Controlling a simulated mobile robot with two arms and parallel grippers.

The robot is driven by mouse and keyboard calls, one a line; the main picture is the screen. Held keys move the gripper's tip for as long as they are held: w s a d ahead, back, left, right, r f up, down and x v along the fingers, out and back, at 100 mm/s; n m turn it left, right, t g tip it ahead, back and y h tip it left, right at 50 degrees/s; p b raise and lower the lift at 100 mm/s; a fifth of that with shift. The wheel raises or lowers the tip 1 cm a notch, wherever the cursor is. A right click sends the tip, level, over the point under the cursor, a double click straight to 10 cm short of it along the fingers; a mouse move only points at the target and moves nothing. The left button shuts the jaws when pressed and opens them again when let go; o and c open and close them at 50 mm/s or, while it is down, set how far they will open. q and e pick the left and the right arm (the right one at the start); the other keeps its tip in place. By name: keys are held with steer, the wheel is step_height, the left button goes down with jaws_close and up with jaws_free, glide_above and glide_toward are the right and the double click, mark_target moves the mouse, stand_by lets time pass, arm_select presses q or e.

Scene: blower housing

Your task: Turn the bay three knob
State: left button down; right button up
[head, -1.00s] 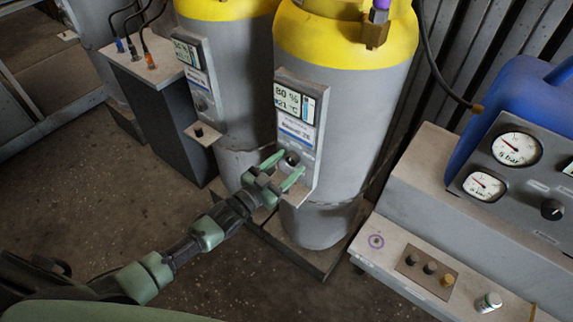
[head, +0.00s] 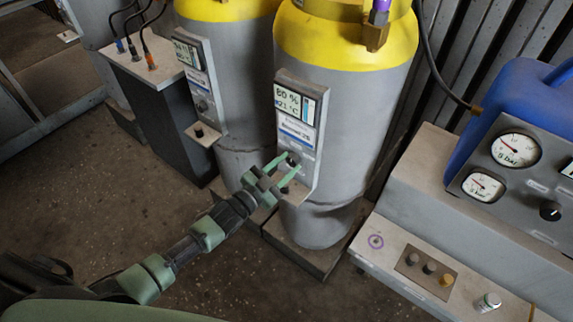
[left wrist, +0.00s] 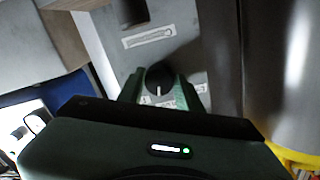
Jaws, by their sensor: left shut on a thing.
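A grey panel (head: 299,125) with an "80 %, 21 °C" display stands on the front of the nearer yellow-topped cylinder (head: 345,110). A black round knob (head: 293,160) sits low on this panel, above a small ledge. My left gripper (head: 288,168) has its green fingers on either side of that knob. In the left wrist view the knob (left wrist: 159,77) sits between the fingers, its white mark pointing down in the picture. The gripper is shut on it. I cannot read a bay number. My right gripper is not in view.
A second yellow-topped cylinder (head: 235,80) with a similar panel (head: 196,75) stands to the left, beside a dark cabinet (head: 160,110). On the right, a grey console (head: 440,190) carries gauges, knobs and a blue canister (head: 510,110).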

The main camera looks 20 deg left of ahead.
arm_select(q)
steer(key=m, duration=0.4)
steer(key=shift+r+m, duration=0.1)
steer(key=shift+m, duration=2.3)
steer(key=c, duration=0.9)
jaws_free()
steer(key=shift+c, duration=0.2)
steer(key=b+v, duration=0.1)
steer(key=v, duration=0.7)
steer(key=shift+r, duration=0.2)
steer(key=shift+w+d, duration=0.1)
